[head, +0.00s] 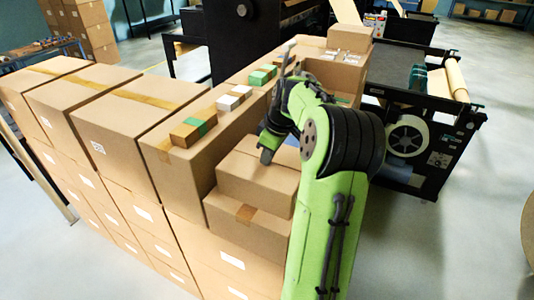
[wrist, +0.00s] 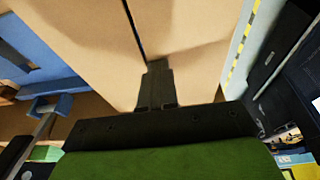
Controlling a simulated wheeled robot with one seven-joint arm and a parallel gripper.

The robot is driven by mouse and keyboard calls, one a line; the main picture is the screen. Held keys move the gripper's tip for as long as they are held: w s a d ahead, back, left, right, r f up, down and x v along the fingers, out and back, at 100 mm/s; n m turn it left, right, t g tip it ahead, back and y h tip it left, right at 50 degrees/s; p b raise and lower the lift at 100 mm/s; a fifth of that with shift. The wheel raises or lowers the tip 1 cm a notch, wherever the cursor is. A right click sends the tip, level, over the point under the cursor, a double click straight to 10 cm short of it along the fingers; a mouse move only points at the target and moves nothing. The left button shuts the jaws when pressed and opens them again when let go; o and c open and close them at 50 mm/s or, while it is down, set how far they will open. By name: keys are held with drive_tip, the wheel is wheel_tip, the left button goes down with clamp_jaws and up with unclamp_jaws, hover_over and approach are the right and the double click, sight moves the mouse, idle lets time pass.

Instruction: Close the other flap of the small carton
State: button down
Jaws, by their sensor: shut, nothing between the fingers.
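The small carton (head: 250,187) is a brown box on top of another carton in the stack beside my arm. In the head view its top looks nearly flat, and my arm hides its right side. In the wrist view two tan flaps, the left flap (wrist: 85,45) and the right flap (wrist: 185,25), lie side by side with a narrow dark gap between them. My gripper (head: 266,156) points down at the carton's top, with its fingers together and empty. In the wrist view the fingertips (wrist: 156,68) are at the near end of the gap; I cannot tell whether they touch.
A taped carton (head: 240,213) lies under the small one. A row of large cartons (head: 120,95) stands to the left. A black machine (head: 425,110) stands at right; floor beyond is clear.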

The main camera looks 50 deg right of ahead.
drive_tip(key=shift+w+d+r+p, duration=0.1)
drive_tip(key=shift+d+r+p, duration=0.15)
drive_tip(key=shift+r, duration=0.35)
drive_tip(key=v, duration=1.5)
